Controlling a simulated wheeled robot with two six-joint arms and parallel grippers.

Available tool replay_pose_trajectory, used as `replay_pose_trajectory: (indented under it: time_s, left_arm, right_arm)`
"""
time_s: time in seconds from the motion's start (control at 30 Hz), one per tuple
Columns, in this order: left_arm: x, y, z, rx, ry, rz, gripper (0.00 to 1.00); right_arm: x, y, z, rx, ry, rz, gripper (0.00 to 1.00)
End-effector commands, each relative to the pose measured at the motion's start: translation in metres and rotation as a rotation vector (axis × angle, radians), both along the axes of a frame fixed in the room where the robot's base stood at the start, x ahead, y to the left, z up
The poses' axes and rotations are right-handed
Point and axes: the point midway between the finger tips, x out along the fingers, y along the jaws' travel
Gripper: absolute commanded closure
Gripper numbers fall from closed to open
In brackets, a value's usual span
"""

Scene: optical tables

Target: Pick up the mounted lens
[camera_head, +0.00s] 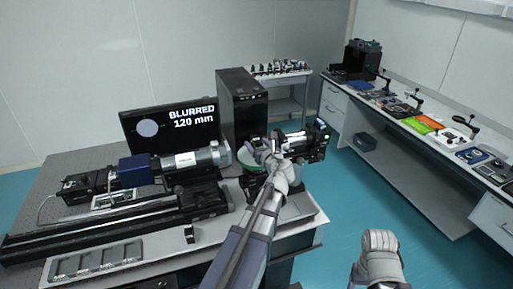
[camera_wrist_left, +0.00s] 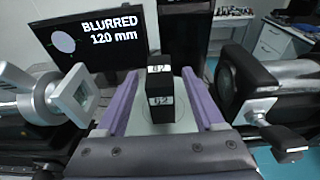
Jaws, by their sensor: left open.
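My left gripper (camera_head: 260,152) reaches over the table's right part, beside the round green-rimmed stand, in the head view. In the left wrist view its two purple fingers (camera_wrist_left: 162,98) are apart.
A silver-ended optical tube (camera_head: 195,160) lies close left of my gripper; a black instrument (camera_head: 305,143) is close right. Behind stand a monitor (camera_head: 150,133) reading "BLURRED 120 mm" and a black computer tower (camera_head: 242,100). Clear blue floor (camera_head: 345,195) separates the right bench (camera_head: 460,205).

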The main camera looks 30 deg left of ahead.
Motion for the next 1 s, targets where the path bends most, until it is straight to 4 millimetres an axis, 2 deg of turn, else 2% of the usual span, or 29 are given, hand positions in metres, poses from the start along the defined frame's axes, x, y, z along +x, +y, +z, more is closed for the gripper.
replay_pose_trajectory:
  time_s: [0.23,0.5,1.0]
  left_arm:
    - [0.025,0.028,-0.007,0.000,0.000,0.003,0.30]
    - [0.026,0.030,-0.007,0.000,0.000,0.000,0.31]
    - [0.026,0.030,-0.007,0.000,0.000,0.000,0.87]
  right_arm:
    - [0.000,0.000,-0.007,0.000,0.000,0.000,0.31]
    - [0.000,0.000,-0.007,0.000,0.000,0.000,0.31]
    - [0.000,0.000,-0.007,0.000,0.000,0.000,0.31]
